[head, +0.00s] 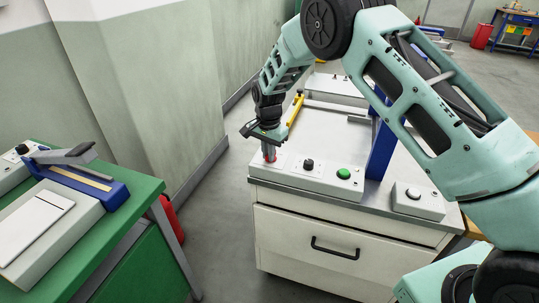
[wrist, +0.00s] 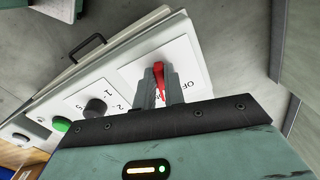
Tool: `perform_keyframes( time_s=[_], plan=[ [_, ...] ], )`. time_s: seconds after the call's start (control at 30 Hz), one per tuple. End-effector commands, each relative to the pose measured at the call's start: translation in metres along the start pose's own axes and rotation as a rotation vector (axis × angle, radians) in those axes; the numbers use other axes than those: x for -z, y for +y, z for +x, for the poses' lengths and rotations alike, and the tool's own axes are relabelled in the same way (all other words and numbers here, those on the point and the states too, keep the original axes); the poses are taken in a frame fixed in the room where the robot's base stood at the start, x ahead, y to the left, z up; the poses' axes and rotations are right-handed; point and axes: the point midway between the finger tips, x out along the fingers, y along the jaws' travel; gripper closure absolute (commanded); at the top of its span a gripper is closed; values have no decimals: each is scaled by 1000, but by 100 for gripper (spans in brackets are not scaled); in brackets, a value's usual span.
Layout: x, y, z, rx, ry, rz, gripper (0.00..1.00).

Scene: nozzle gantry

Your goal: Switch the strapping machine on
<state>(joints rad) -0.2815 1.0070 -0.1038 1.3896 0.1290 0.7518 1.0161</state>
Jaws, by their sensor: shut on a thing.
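The strapping machine (head: 332,131) is a white bench with a blue arch and a control strip on its front edge. A red switch handle (wrist: 166,82) stands on a white label plate (wrist: 190,50) at the left end of the strip. Part of "OFF" is readable on the plate; the other lettering is hidden by my fingers. My gripper (head: 268,146) points down at this corner and is shut on the red handle. In the wrist view, my gripper's fingers (wrist: 158,88) flank the handle, hiding part of it.
Right of the handle are a black knob (head: 308,164) marked with numbers and a green button (head: 343,173). A grey box with a white button (head: 414,194) sits farther right. A green table (head: 120,205) with a blue-based lever device (head: 75,172) stands left, across a floor gap.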

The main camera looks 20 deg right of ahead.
Motion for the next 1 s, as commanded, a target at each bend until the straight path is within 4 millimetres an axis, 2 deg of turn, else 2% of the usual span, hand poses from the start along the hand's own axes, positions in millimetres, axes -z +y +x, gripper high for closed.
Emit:
perform_keyframes(
  time_s=[0.2, 0.5, 1.0],
  plan=[
    [0, -3, 0, 0, 1, 170, 100],
    [1, -5, -1, 2, 0, 319, 100],
    [1, -6, -1, 2, 0, 372, 100]
  ],
)
